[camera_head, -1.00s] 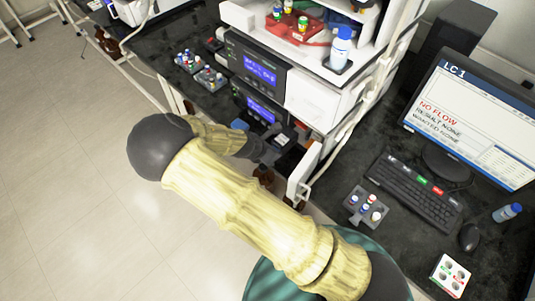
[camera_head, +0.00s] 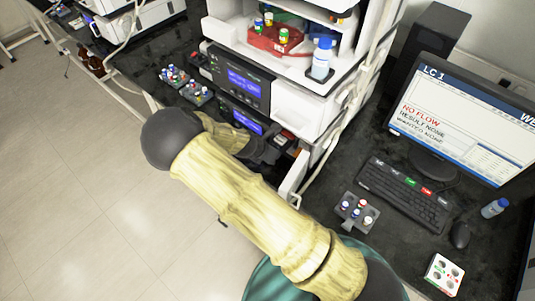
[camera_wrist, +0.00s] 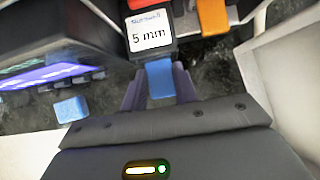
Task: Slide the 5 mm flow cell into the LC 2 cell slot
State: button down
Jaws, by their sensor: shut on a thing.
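The 5 mm flow cell shows in the wrist view as a dark block with a white "5 mm" label (camera_wrist: 150,37) and a blue tab (camera_wrist: 160,78). My gripper (camera_wrist: 160,88) has its two fingers shut on the blue tab, one on each side. In the head view my gripper (camera_head: 268,152) is low at the front of the instrument stack (camera_head: 300,112), beside the lower module with a blue display (camera_head: 246,120). My own arm hides part of that area. I cannot read any LC 2 slot marking, and the cell's seating is unclear.
In the wrist view an orange block (camera_wrist: 212,17) is right of the label, and a loose-looking blue block (camera_wrist: 70,109) is at left. A white panel (camera_wrist: 285,75) stands close on the right. A monitor reading LC 1 (camera_head: 465,120) and a keyboard (camera_head: 405,193) are on the bench.

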jog(key=shift+w+d, duration=0.4)
jog(key=shift+w, duration=0.1)
jog(key=shift+f, duration=0.15)
jog(key=c, duration=1)
grip_release()
jog(key=shift+a, duration=0.2)
